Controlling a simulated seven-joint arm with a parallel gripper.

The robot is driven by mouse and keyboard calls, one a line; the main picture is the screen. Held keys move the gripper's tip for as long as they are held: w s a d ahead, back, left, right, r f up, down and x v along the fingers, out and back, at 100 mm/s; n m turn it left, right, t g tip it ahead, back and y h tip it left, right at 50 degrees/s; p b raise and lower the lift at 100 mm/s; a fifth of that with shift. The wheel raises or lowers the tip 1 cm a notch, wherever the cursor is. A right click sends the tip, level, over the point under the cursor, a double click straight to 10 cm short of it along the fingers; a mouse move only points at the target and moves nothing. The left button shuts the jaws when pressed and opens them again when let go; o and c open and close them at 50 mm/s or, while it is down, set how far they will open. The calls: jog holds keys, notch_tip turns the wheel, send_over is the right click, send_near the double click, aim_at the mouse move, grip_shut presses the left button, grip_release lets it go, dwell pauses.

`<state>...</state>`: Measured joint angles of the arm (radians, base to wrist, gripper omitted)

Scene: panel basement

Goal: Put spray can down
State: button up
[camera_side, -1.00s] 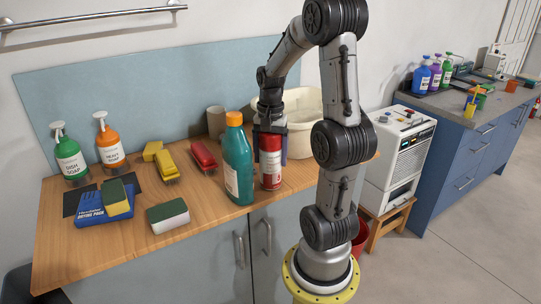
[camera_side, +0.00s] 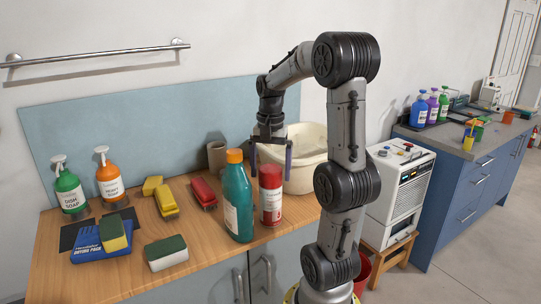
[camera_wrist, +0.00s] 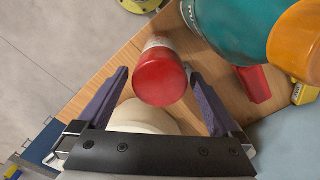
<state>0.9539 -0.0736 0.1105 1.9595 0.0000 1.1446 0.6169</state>
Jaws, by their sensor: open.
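The red and white spray can (camera_side: 270,196) stands upright on the wooden counter, just right of the teal bottle. In the wrist view its red cap (camera_wrist: 160,78) shows from above, between and ahead of the two fingers. My gripper (camera_side: 271,165) is open and empty, above and behind the can in the side view. In the wrist view its fingertips (camera_wrist: 158,76) are spread to either side of the can with gaps, not touching it.
The teal bottle (camera_side: 237,203) with an orange cap stands close beside the can. A cream basin (camera_side: 308,165) is behind to the right. Red (camera_side: 203,192) and yellow (camera_side: 166,201) brushes, sponges and soap bottles occupy the left counter. The counter's front edge is near the can.

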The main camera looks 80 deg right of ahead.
notch_tip(320, 180, up, 5)
jog(key=shift+r, duration=0.1)
dwell(0.6)
jog(key=shift+w+a+r, duration=0.1)
jog(key=shift+w, duration=0.2)
jog(key=w+a+r+n+t, duration=0.1)
jog(key=w+a+r+n, duration=0.1)
jog(key=w, duration=0.1)
jog(key=w+a+r+n+t+h, duration=0.1)
jog(key=w+n, duration=0.2)
jog(key=w+a+r+n+t+h, duration=0.1)
jog(key=w+a+r+n, duration=0.1)
jog(key=w+n, duration=0.1)
jog(key=shift+a+r+t, duration=0.3)
jog(key=shift+a, duration=0.05)
jog(key=a+r+n+t, duration=0.1)
jog(key=a+n+t, duration=0.2)
jog(key=a+n, duration=0.65)
jog(key=s+a+f+g+y, duration=0.1)
jog(key=s+a+f+y, duration=0.1)
jog(key=s+a+f, duration=0.7)
jog(key=shift+s+f, duration=0.55)
jog(key=shift+s, duration=0.15)
jog(key=shift+n, duration=0.25)
